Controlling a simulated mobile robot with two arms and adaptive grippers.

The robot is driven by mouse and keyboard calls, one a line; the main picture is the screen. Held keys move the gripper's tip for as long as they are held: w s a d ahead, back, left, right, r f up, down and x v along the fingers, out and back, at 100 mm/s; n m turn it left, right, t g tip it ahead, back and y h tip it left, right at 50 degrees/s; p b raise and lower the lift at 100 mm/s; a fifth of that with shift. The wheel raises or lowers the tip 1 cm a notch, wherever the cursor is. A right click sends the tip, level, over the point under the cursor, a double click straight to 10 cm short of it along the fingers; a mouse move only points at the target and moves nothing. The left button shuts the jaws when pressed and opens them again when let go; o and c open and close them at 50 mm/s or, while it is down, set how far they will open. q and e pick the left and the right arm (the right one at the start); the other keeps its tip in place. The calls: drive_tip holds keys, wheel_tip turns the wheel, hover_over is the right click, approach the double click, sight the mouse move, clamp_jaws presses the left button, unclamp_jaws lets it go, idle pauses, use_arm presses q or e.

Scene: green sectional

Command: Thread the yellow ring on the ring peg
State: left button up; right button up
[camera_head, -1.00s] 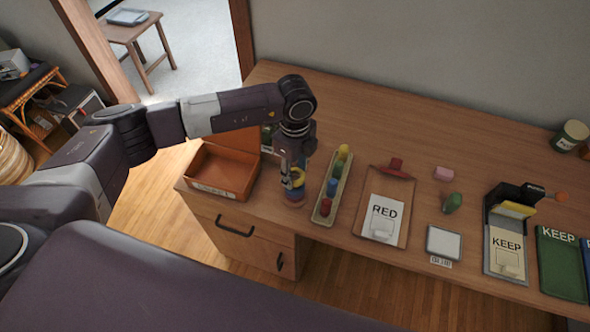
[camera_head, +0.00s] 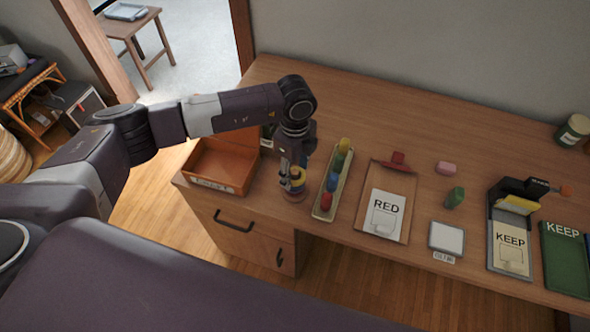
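The yellow ring (camera_head: 298,184) is small in the head view, at the fingertips of my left gripper (camera_head: 292,178), near the desk's front edge. It sits low, just above the round brown base of the ring peg (camera_head: 294,195). The fingers partly cover the ring and hide the peg's post. I cannot tell whether the ring is around the post, or whether the fingers still grip it. My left gripper points down over the peg. My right gripper is not in view.
An open orange box (camera_head: 222,165) stands left of the peg. A tray of several coloured pegs (camera_head: 324,212) stands close on the right. Farther right are a RED clipboard (camera_head: 368,226), a white square pad (camera_head: 446,237) and a KEEP stand (camera_head: 497,262).

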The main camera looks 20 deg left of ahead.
use_arm(q)
drive_tip(key=shift+o, duration=0.7)
wheel_tip(320, 180, up, 12)
idle(0.4)
